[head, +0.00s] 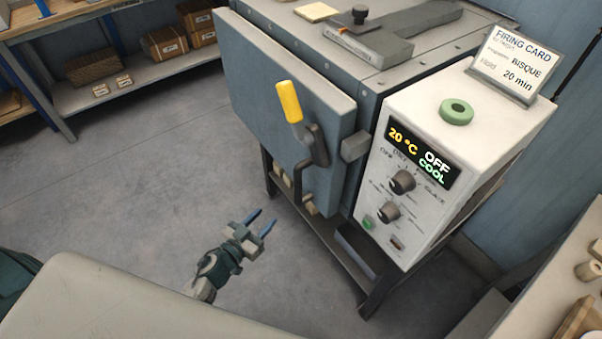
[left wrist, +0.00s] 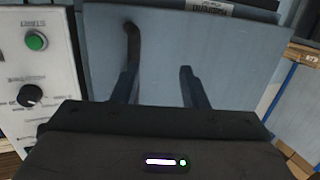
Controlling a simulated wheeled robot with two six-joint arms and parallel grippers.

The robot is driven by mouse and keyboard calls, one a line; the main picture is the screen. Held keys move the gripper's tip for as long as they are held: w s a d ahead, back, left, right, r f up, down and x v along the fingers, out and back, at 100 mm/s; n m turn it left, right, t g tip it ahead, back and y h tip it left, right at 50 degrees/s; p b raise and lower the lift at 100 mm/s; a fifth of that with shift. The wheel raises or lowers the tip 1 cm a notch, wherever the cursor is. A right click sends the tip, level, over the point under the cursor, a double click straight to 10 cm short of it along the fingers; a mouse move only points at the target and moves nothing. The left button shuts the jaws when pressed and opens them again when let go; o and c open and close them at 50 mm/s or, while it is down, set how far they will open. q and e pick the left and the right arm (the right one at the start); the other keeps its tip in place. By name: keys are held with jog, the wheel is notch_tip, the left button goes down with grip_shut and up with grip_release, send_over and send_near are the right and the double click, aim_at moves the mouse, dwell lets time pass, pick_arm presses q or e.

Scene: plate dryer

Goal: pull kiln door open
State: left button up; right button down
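The kiln (head: 372,85) is a blue-grey box with a thick front door (head: 250,75). The door's face also fills the middle of the left wrist view (left wrist: 225,50). On the door's right part is a latch lever with a yellow grip (head: 289,102). Below it a dark bent pull handle (head: 298,178) stands off the door. My left gripper (head: 264,219) is open and empty, low in front of the door. In the left wrist view a dark bent bar (left wrist: 133,42) lies just beyond its left finger. I cannot tell whether the door is ajar. My right gripper is out of view.
A white control box (head: 450,140) right of the door reads 20 °C, OFF and COOL; a green ring (head: 456,111) and a firing card (head: 515,65) are on top. A shelf (head: 150,75) with boxes stands at the back left. The floor (head: 130,175) left of the kiln is clear.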

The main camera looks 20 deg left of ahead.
aim_at(297, 185)
pick_arm(q)
jog(key=d+r+m+h, duration=0.2)
jog(key=d+r+h, duration=0.1)
jog(key=r, duration=0.4)
jog(key=p+x, duration=0.2)
jog(key=x, duration=0.9)
jog(key=shift+a+p, duration=0.2)
jog(key=shift+p, duration=0.1)
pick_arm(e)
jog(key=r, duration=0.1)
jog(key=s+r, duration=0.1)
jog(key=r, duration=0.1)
pick_arm(q)
jog(key=shift+c, duration=0.2)
grip_shut()
